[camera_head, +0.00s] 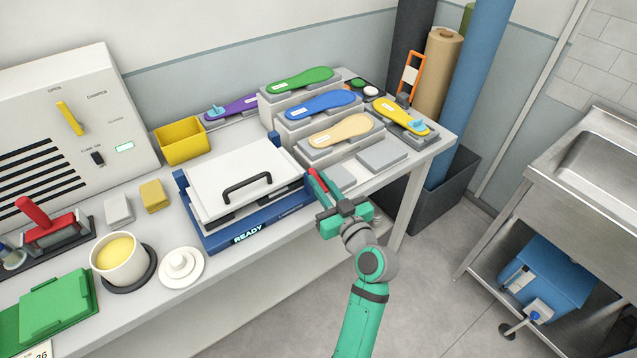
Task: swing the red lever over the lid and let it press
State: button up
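The white lid (222,172) with a black arched handle (247,184) lies flat over the blue press base (222,240), which shows the word READY at its front. The red lever (316,179) shows at the right side of the press, beside the lid and not across it. My gripper (322,188) is at the lever, with teal fingers close along both sides of the red part. The fingers and gripper body hide part of the lever, so I cannot tell whether they are clamped on it.
Several coloured insoles (320,105) lie on grey blocks behind and right. A yellow bin (182,145) stands behind the press. A cup of yellow material (118,258), a white knobbed disc (181,267) and a red-handled tool (40,222) are at left. Open floor lies right of the table.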

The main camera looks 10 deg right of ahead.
jog(key=o, duration=0.4)
jog(key=shift+c, duration=0.2)
jog(key=shift+s, duration=0.1)
jog(key=v, duration=1)
jog(key=shift+s+d, duration=0.2)
jog(key=shift+s, duration=0.1)
jog(key=shift+c, duration=0.6)
